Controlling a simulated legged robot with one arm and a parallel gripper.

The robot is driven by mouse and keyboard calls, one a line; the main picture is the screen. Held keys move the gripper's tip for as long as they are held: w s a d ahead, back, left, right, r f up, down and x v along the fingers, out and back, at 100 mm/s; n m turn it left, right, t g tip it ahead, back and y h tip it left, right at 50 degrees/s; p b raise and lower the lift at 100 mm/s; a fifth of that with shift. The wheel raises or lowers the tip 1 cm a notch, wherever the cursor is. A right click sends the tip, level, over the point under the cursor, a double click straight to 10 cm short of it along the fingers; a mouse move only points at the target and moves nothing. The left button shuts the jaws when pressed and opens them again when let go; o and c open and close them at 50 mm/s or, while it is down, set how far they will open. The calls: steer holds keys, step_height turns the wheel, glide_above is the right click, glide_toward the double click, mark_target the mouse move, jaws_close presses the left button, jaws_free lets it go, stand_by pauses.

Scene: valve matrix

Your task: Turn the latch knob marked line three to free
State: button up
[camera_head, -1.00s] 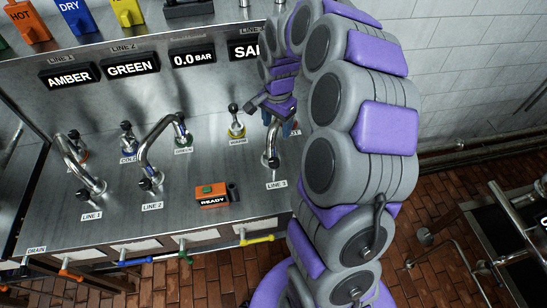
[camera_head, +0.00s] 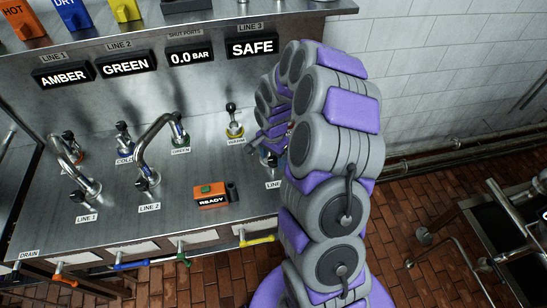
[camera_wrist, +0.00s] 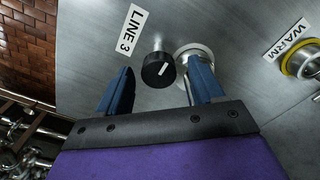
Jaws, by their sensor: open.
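The latch knob (camera_wrist: 158,70) marked line three is black and round with a white pointer line, on a short metal stem. It shows in the wrist view just ahead of my gripper, beside the LINE 3 label (camera_wrist: 131,30). My gripper (camera_wrist: 161,86) is open, with one blue finger left of the knob and the other to its right, near a round metal fitting (camera_wrist: 194,52). I cannot tell whether the fingers touch the knob. In the head view my arm hides most of the line three spout and knob. The LINE 3 display (camera_head: 252,46) reads SAFE.
Line one (camera_head: 75,165) and line two (camera_head: 155,150) spouts stand to the left. A READY box (camera_head: 210,197) sits on the steel counter left of my gripper. A yellow-ringed WARM valve (camera_wrist: 302,62) is at right in the wrist view. Coloured handles line the front edge.

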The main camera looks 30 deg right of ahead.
steer(key=shift+a+f, duration=0.15)
steer(key=shift+a, duration=0.1)
steer(key=shift+d, duration=0.6)
steer(key=c, duration=0.5)
steer(key=shift+a, duration=0.25)
steer(key=c, duration=0.6)
